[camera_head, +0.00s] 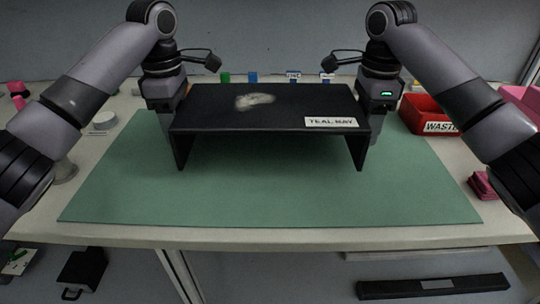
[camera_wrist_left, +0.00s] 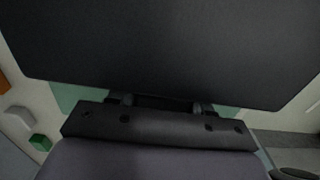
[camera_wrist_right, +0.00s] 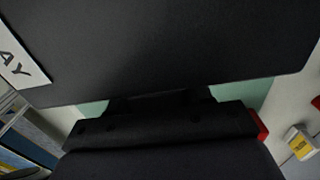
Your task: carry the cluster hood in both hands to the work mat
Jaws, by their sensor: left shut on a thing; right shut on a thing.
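The cluster hood (camera_head: 270,112) is a black, flat-topped cover with side walls, with a pale smudge on top and a label reading "TEAL BAY". It is level over the green work mat (camera_head: 270,205); I cannot tell whether its walls touch the mat. My left gripper (camera_head: 172,108) is shut on its left side, and my right gripper (camera_head: 372,108) is shut on its right side. The hood's dark panel fills much of the left wrist view (camera_wrist_left: 170,50) and the right wrist view (camera_wrist_right: 170,50). The fingertips are mostly hidden in the head view.
A red waste bin (camera_head: 428,118) stands right of the mat, with pink blocks (camera_head: 483,185) near the right edge. Small coloured items line the back. The mat's front part is clear.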

